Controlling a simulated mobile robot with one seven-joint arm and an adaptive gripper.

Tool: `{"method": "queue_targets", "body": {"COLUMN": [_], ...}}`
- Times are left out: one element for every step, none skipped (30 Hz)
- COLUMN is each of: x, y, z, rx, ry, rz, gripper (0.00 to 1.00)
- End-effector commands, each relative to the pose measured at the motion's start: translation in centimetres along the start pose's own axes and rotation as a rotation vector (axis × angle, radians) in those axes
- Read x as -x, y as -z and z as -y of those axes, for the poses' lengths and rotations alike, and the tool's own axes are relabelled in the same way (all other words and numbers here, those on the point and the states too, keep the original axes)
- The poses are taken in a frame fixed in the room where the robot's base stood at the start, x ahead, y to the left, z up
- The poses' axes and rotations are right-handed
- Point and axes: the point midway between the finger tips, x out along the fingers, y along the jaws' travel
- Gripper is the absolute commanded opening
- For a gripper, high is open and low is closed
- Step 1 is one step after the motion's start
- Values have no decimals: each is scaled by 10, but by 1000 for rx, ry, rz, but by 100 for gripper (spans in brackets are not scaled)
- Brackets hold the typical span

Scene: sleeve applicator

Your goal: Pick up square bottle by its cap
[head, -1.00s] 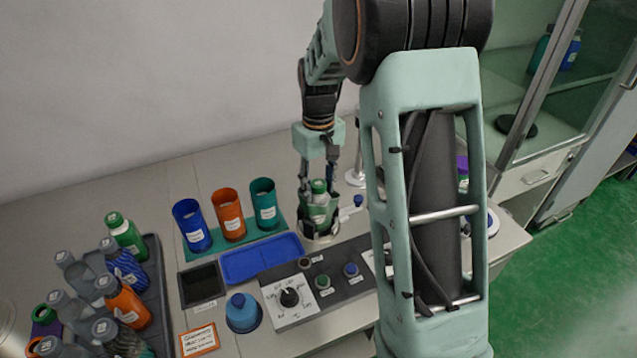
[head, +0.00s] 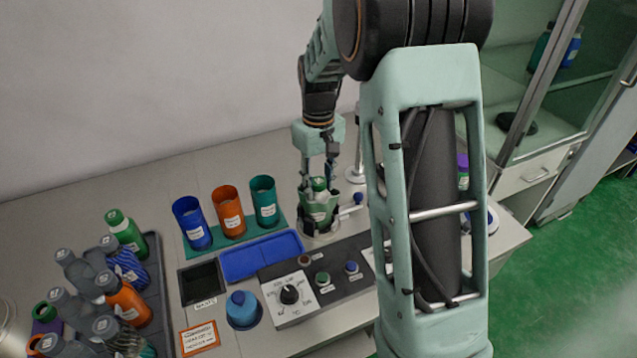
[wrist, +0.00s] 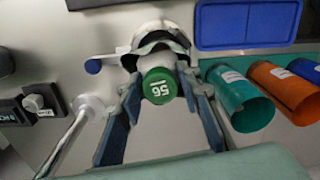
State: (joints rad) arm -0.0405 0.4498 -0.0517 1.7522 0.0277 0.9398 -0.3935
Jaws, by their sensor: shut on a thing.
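The square bottle (head: 318,211) stands upright in the round metal holder (head: 321,237) of the applicator. It has a green cap (head: 319,184), which shows "56" on top in the wrist view (wrist: 159,86). My gripper (head: 318,180) reaches down from above and is shut on the cap, one finger on each side. In the wrist view, the fingers (wrist: 160,92) flank the cap closely. The lower part of the bottle is partly hidden behind the cap and holder.
Blue (head: 192,224), orange (head: 228,213) and teal (head: 263,202) cups stand left of the holder. A blue tray (head: 262,257) and a control panel (head: 300,300) lie in front. A blue-knobbed lever (head: 357,198) is close right. A crowded bottle rack (head: 163,320) stands far left.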

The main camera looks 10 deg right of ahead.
Motion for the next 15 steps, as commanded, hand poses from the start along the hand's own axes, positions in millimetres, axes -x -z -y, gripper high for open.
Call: {"method": "queue_targets", "body": {"x": [0, 1, 2, 3, 4, 7, 8, 10, 13, 15, 17, 19, 21, 23, 25], "y": [0, 0, 0, 0, 0, 0, 0, 0, 0, 0, 0, 0, 0, 0, 0], "z": [0, 0, 0, 0, 0, 0, 0, 0, 0, 0, 0, 0, 0, 0, 0], "rx": [0, 0, 0, 0, 0, 0, 0, 0, 0, 0, 0, 0, 0, 0, 0], "ry": [0, 0, 0, 0, 0, 0, 0, 0, 0, 1, 1, 0, 0, 0, 0], "rz": [0, 0, 0, 0, 0, 0, 0, 0, 0, 0, 0, 0, 0, 0, 0], "gripper": [11, 11, 10, 10, 9, 8, 7, 6, 6, 6, 6, 6, 6, 6, 6]}}
